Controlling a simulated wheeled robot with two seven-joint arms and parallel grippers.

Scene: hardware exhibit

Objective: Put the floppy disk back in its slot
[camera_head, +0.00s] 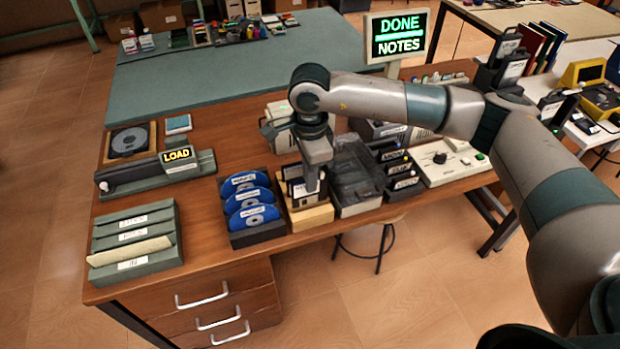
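My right gripper (313,178) points straight down over a light wooden holder (312,218) near the table's front edge. Dark floppy disks (297,188) with white labels stand upright in the holder. The gripper's fingers are at the height of these disks and hide part of them. I cannot tell whether the fingers are closed on a disk or just beside one. Which slot of the holder is empty is hidden. My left gripper is not in view.
A dark rack of blue discs (253,212) stands close left of the holder. A clear grey box (357,180) stands close right. Labelled dark cartridges (398,172) and a cream device (446,161) are further right. The table (203,222) is bare left of the disc rack.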

